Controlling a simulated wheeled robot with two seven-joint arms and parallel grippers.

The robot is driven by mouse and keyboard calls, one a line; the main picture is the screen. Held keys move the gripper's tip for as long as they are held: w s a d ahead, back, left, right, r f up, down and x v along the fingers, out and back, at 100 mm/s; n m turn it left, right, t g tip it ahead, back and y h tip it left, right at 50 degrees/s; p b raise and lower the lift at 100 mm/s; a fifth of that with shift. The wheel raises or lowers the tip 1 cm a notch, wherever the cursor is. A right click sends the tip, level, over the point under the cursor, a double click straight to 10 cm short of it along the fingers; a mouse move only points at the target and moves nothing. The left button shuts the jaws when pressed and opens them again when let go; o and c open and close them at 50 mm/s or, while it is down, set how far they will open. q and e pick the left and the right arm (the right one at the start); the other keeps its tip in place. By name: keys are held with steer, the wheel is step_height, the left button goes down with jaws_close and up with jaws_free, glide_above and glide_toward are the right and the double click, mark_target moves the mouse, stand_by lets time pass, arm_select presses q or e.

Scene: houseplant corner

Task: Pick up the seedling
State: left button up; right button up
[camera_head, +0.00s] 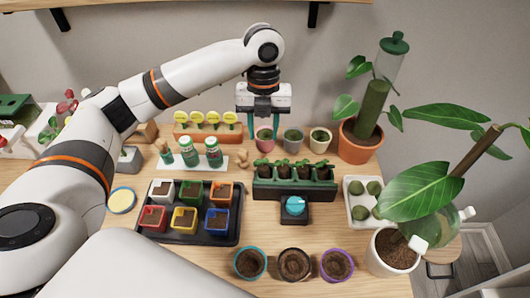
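Several small green seedlings (282,168) with dark soil plugs stand in a row in a dark green tray (294,194) at the middle of the table. Which one the task means cannot be told. My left gripper (264,123) points down behind this tray, over the pink pot (264,142) in the back row. Its two teal fingers are apart, and I see nothing held between them. My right gripper is out of view.
A black tray of coloured pots (234,238) stands left of the seedlings. Several bottles (189,152) stand behind it. A white egg-like tray (357,214) and large leafy plants (360,142) crowd the right. Three soil-filled pots (294,265) line the front. Bare wood shows between.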

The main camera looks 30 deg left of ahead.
arm_select(q)
steer(key=p, duration=0.2)
glide_above(263, 167)
step_height(263, 167, down, 6)
steer(key=shift+w+f, duration=0.1)
steer(key=shift+f, duration=0.05)
steer(key=shift+w+f, duration=0.1)
steer(key=shift+f, duration=0.55)
step_height(263, 167, down, 4)
steer(key=shift+r+p, duration=0.25)
steer(key=shift+p, duration=0.45)
steer(key=shift+f, duration=0.4)
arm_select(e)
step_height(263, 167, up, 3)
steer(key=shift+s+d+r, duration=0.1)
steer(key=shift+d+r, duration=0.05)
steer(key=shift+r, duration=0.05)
arm_select(q)
steer(key=shift+c, duration=0.4)
steer(key=c, duration=0.6)
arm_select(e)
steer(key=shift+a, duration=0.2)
arm_select(q)
steer(key=shift+c, duration=0.2)
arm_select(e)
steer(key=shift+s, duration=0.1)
